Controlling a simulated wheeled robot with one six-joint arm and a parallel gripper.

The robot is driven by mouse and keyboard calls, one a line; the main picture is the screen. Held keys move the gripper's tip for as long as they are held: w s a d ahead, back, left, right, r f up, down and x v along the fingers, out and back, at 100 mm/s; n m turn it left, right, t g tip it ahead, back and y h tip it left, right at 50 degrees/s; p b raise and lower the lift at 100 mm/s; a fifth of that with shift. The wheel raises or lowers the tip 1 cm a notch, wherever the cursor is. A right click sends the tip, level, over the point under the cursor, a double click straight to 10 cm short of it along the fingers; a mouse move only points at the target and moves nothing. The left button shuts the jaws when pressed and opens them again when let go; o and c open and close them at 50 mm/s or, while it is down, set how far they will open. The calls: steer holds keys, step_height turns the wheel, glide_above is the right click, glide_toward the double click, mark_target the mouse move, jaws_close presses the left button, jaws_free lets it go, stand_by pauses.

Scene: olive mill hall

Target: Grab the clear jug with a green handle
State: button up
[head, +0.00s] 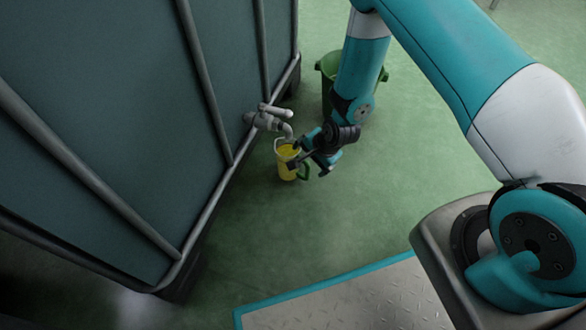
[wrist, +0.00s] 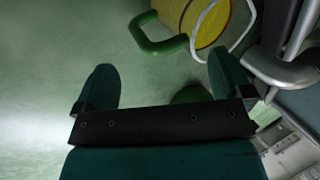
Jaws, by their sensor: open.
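The clear jug (head: 285,164) stands under the tap's spout and looks filled with something yellow. Its green handle (head: 304,171) points right, towards my arm. In the wrist view the jug (wrist: 208,22) is at the top, partly cut off, seen from above with its pale rim. The green handle (wrist: 160,46) lies ahead of the gap between my fingers. My gripper (wrist: 165,80) is open, with its two dark green fingers apart and nothing between them. In the head view my gripper (head: 311,165) is right beside the jug and covers part of it.
A grey metal tap (head: 268,119) sticks out of the big dark tank (head: 120,110) on the left, just above the jug. Its spout (wrist: 280,70) is close to my right finger in the wrist view. A green bucket (head: 328,75) stands behind my arm. The green floor in front is clear.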

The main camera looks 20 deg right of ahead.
mark_target(307, 162)
steer(key=b+x, duration=0.5)
steer(key=shift+s+f, duration=0.1)
steer(key=shift+f, duration=0.1)
steer(key=shift+r, duration=0.1)
steer(key=shift+c, duration=0.2)
steer(key=c, duration=1.3)
steer(key=shift+c, duration=0.8)
steer(key=shift+r+p, duration=0.15)
steer(key=shift+p, duration=0.2)
